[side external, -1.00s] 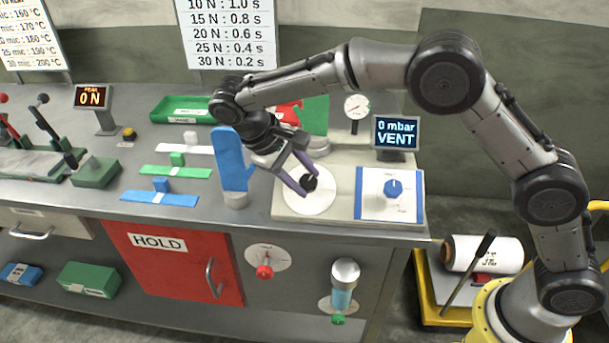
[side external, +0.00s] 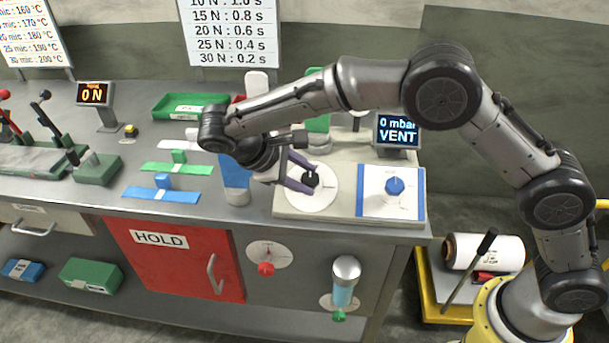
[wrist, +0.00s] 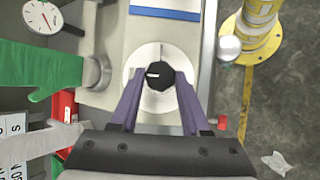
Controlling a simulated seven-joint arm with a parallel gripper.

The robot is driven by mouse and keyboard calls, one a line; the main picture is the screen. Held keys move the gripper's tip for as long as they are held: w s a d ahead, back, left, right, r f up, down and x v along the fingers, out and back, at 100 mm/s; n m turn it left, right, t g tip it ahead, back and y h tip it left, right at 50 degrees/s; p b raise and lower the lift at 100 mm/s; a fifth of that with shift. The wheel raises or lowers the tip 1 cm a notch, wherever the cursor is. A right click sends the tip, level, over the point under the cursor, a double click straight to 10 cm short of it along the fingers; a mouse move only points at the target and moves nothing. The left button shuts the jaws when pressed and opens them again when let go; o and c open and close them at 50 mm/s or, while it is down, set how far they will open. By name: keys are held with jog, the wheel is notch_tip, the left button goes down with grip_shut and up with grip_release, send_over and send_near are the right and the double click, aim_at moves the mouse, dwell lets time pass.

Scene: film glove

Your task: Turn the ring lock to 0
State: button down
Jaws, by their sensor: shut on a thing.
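A black knob (side external: 311,179) with several flat sides stands on a round white dial plate (side external: 324,200) on the bench's pale raised panel. In the wrist view the knob (wrist: 159,77) carries a white pointer mark directed to the left of the picture. The dial's markings are too small to read. My gripper (side external: 309,177) lies low over the dial, with one purple finger on each side of the knob, shut on it. It also shows in the wrist view (wrist: 157,80), with the knob between the fingertips.
A blue knob (side external: 395,187) on a blue-edged white plate sits right of the dial. Behind it a screen (side external: 396,132) reads "0 mbar VENT". A blue glove form (side external: 236,175) stands close left of my gripper, partly hidden by my arm. A green form (side external: 318,124) and gauge stand behind.

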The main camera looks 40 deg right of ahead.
jog(key=shift+r, duration=0.1)
jog(key=shift+c, duration=1.9)
grip_release()
jog(key=v, duration=1.2)
